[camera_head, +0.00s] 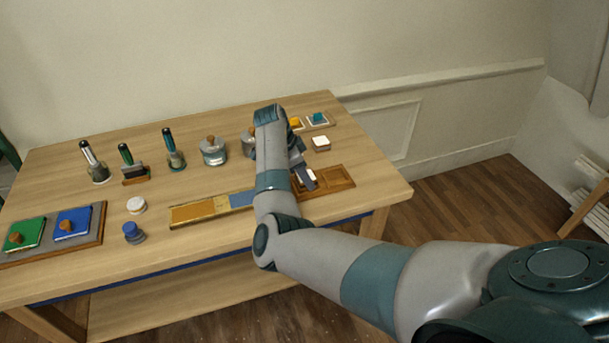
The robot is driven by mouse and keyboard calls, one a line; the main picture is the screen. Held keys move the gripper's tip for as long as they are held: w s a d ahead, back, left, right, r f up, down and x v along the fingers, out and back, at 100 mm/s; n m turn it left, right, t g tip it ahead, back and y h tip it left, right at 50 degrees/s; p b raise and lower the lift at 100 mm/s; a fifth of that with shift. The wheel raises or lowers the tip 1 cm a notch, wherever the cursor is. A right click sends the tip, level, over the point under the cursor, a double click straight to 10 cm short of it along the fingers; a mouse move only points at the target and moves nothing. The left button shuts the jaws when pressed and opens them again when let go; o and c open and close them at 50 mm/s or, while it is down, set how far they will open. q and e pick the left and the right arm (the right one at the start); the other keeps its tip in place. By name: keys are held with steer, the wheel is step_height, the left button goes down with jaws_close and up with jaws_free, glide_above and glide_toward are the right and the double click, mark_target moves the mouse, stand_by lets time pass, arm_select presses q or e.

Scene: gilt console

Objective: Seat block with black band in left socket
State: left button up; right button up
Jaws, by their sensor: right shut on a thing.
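My right gripper (303,178) points down over the left part of a brown wooden socket board (345,186) near the table's right front edge. It is shut on a small white-topped block (310,174), mostly hidden by the fingers. I cannot make out a black band on it, nor whether it sits in the left socket or just above it. The right socket (338,175) of the board shows empty. Another white block (321,143) stands on the table behind the board. My left gripper is not in view.
Left of my arm are a long gold-and-blue tray (200,212), glass jars (213,150), upright tools (173,150), and a board with green and blue plates (72,224). The front-left tabletop (110,265) is clear.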

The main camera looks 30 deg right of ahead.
steer(key=shift+s+a+f, duration=0.1)
steer(key=shift+s+f, duration=0.05)
steer(key=shift+f, duration=0.15)
steer(key=o, duration=0.9)
steer(key=shift+o, duration=1.1)
steer(key=shift+f, duration=0.2)
steer(key=shift+a, duration=0.1)
steer(key=b+v, duration=0.5)
steer(key=v, duration=1.3)
steer(key=shift+w+d+r, duration=0.25)
steer(key=shift+f, duration=0.1)
